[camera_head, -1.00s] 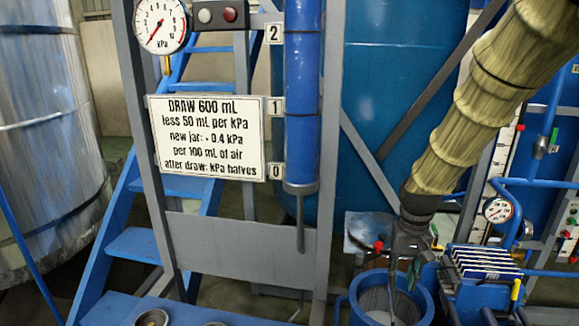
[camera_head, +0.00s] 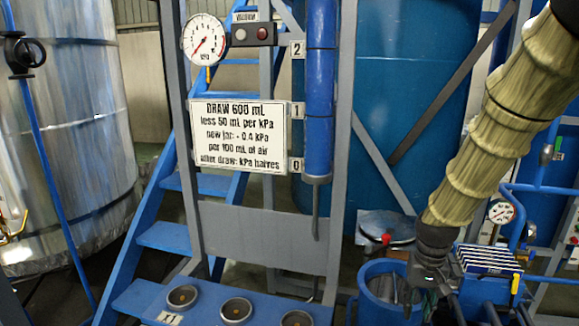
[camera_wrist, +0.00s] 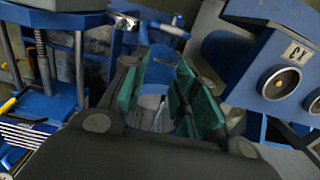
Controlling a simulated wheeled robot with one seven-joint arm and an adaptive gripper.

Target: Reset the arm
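My arm in its tan ribbed sleeve comes down from the upper right in the head view. In the wrist view my gripper (camera_wrist: 165,100) shows two fingers with green pads, spread apart. No held object is visible between them; blue and pale surfaces show through the gap.
A blue bench with several round holders (camera_head: 237,310) is at the bottom. Above it are a sign (camera_head: 240,137), a pressure gauge (camera_head: 205,40) and a blue cylinder (camera_head: 319,100). A metal tank (camera_head: 70,130) stands left.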

